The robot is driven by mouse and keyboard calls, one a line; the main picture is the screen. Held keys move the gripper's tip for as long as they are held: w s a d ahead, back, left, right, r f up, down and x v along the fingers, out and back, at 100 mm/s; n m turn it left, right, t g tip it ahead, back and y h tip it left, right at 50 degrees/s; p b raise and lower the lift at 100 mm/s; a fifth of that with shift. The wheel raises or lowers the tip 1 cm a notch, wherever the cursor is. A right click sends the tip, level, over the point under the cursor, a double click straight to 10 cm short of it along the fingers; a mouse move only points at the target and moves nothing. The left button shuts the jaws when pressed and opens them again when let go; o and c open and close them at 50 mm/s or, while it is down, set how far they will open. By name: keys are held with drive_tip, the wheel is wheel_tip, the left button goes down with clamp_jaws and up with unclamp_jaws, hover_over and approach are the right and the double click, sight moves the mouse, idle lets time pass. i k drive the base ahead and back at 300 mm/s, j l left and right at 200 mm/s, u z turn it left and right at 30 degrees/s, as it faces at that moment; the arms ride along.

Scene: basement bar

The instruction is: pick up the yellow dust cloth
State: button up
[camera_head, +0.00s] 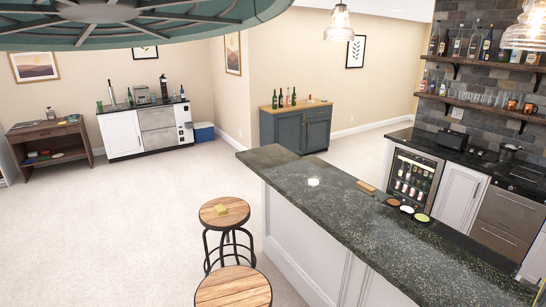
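A small yellow folded thing, which looks like the yellow dust cloth (220,209), lies on the round wooden seat of the farther bar stool (234,217). It is small in the picture, and its folds cannot be made out. The stool stands on the pale carpet, left of the bar counter. My gripper is not in view, so whether it is open or shut does not show.
A second stool (232,288) stands nearer. The dark-topped bar counter (300,185) rises on the right, bearing small bowls (407,209) and a tan block (366,187). Open carpet (110,230) lies to the left. A green canopy (125,14) hangs overhead.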

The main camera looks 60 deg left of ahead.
sight(220, 209)
drive_tip(key=i+j, duration=0.1)
drive_tip(key=j, duration=3.2)
drive_tip(key=i+j, duration=0.15)
drive_tip(key=j, duration=3.2)
drive_tip(key=i, duration=0.05)
